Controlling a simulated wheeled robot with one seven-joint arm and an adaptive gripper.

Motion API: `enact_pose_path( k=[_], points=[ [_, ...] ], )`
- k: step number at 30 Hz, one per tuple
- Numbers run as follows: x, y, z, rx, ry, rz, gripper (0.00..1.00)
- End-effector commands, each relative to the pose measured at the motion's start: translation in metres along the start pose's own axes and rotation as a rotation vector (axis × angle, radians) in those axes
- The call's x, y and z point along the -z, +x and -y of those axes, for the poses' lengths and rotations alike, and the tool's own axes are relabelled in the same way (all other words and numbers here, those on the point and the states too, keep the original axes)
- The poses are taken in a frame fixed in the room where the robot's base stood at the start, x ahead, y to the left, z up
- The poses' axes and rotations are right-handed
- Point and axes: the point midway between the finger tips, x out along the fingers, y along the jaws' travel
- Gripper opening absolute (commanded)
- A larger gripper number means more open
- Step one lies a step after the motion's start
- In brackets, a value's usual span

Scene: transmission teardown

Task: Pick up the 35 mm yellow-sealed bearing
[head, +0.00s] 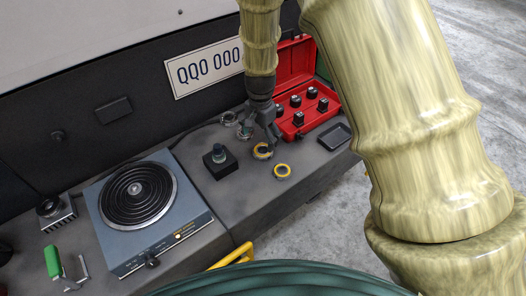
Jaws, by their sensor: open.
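Two yellow-sealed ring bearings lie flat on the dark bench. One yellow-sealed bearing (262,152) is just below my gripper, and the other yellow-sealed bearing (282,171) is a little nearer the front edge. I cannot tell from their size here which is the 35 mm one. My gripper (261,137) points down from the arm, with its fingers apart and nothing between them. Its fingertips are close to the farther yellow-sealed bearing; I cannot tell whether they touch it.
Two grey bearings (229,118) lie left of my gripper. A black block with a post (219,160) stands left of the yellow rings. An open red case (297,63) with several black pieces and a black tray (335,137) are right. A hotplate (190,237) fills the left.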

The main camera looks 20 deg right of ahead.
Motion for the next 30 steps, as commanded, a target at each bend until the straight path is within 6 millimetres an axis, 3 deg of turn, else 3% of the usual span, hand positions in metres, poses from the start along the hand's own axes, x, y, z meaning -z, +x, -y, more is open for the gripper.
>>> enact_pose_path(
  k=[7, 16, 25, 30],
  points=[
    [0.002, 0.014, -0.003, -0.001, 0.003, 0.001, 0.88],
    [0.005, 0.049, -0.005, 0.000, 0.003, 0.000, 0.88],
    [0.005, 0.055, -0.005, 0.001, 0.002, 0.000, 0.88],
    [0.005, 0.054, -0.005, 0.000, 0.002, 0.000, 0.57]
  ],
)
